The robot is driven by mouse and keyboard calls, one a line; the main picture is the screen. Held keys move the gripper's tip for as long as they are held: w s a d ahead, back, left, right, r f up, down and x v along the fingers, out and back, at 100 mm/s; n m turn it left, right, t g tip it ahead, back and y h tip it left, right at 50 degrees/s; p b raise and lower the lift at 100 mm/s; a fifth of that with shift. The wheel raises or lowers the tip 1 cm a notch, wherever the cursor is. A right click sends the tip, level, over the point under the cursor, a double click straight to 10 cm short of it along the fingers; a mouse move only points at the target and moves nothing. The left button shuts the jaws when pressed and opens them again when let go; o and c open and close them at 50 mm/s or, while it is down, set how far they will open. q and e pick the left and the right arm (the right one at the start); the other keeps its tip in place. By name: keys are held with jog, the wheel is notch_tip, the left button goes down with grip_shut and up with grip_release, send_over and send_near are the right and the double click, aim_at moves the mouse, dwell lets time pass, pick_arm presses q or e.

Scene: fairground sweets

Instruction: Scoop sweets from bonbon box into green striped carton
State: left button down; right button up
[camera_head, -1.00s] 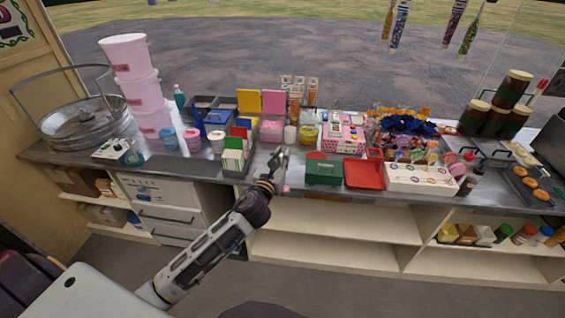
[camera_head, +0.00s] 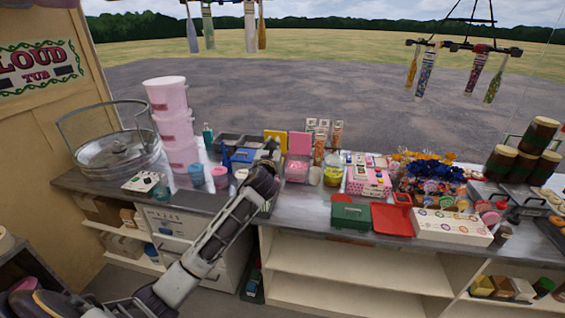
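A clear box of pink sweets (camera_head: 297,171) with a raised pink lid stands on the counter just right of my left wrist; I take it as the bonbon box. My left gripper (camera_head: 266,170) is over the counter, left of this box. The dark wrist hides its fingers, so I cannot see whether it is open or holds anything. The green striped carton is largely or wholly hidden behind my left arm. My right gripper is not in view. I cannot make out a scoop.
Pink tubs (camera_head: 176,130) are stacked to the left, beside a metal pan (camera_head: 118,152). A green box (camera_head: 351,214), a red tray (camera_head: 393,220) and a white box (camera_head: 452,228) line the front edge. The counter between my wrist and the green box is clear.

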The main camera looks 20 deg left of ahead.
pick_arm(q)
jog(key=w+a+f+n+g+y, duration=0.1)
jog(key=w+a+f+n+y, duration=0.1)
jog(key=a+f, duration=0.3)
jog(key=a+y, duration=0.1)
jog(key=a, duration=0.2)
jog(key=shift+w+n+g+y+p, duration=0.15)
jog(key=shift+n+g+y+p, duration=0.15)
jog(key=shift+g+y+p, duration=0.1)
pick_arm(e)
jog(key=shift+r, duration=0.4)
pick_arm(q)
jog(key=shift+a, duration=0.25)
